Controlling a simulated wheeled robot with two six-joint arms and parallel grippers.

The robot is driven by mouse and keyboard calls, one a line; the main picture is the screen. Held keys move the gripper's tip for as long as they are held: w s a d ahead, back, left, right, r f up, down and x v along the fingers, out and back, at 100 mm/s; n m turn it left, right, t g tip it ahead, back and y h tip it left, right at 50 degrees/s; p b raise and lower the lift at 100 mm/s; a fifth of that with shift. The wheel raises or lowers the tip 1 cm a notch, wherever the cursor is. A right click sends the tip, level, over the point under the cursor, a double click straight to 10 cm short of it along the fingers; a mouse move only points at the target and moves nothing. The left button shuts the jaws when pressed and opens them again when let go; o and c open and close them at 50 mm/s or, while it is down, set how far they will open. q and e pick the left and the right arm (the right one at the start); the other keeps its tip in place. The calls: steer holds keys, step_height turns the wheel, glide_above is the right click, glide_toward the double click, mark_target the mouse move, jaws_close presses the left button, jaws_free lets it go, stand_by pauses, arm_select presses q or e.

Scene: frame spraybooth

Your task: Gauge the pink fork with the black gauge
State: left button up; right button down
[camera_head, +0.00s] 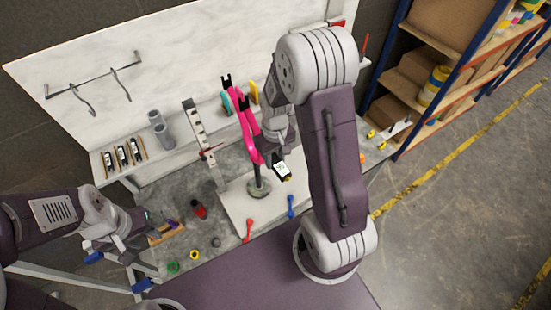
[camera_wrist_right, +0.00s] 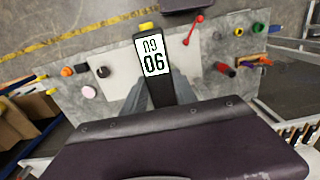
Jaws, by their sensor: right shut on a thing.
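The pink fork (camera_head: 244,117) stands upright, tilted, on a round grey stand (camera_head: 258,189) on the bench, with black tips at the ends of its prongs. My right gripper (camera_head: 275,158) is shut on the black gauge (camera_head: 283,172), beside the fork's lower part. The gauge's white display with dark characters also shows in the right wrist view (camera_wrist_right: 153,55). I cannot tell whether the gauge touches the fork; the fork is not clear in the wrist view. My left gripper (camera_head: 146,222) is low at the left of the bench; its opening is unclear.
Several black gauges with white displays (camera_head: 122,154) stand in a rack at the left. Grey cylinders (camera_head: 161,132) stand behind. A shelf (camera_head: 425,75) is at the right.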

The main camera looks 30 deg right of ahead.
mark_target(287, 175)
steer(key=shift+w, duration=0.7)
stand_by(1.1)
steer(key=shift+s+d, duration=0.15)
steer(key=shift+s, duration=1.9)
steer(key=shift+s+d, duration=0.1)
steer(key=shift+s, duration=1.9)
steer(key=shift+f, duration=0.1)
